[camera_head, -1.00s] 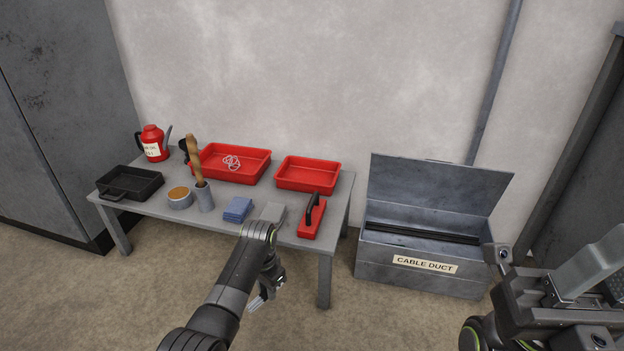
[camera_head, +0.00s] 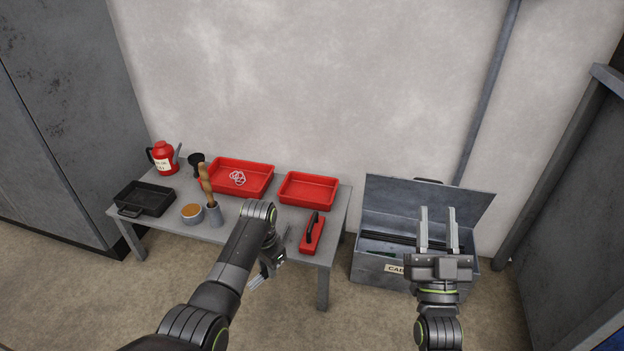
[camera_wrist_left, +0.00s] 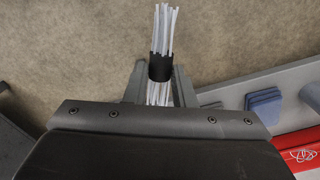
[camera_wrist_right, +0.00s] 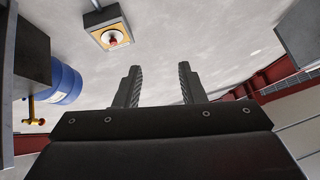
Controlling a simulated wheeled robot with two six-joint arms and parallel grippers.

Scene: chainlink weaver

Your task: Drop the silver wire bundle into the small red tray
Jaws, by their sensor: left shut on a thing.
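My left gripper (camera_head: 266,273) is shut on the silver wire bundle (camera_head: 256,281), low in front of the table. In the left wrist view the bundle (camera_wrist_left: 163,28) has thin silver strands and a black band, held between the fingers. Of two red trays, the smaller-looking one (camera_head: 308,203) stands on the table at the right, empty. The bundle is outside it, nearer to me. The other red tray (camera_head: 227,190) is to its left and holds a pale coil (camera_head: 237,178). My right gripper (camera_head: 438,232) is open and empty, fingers upward, in front of the metal box.
The open cable duct box (camera_head: 370,265) stands right of the table.

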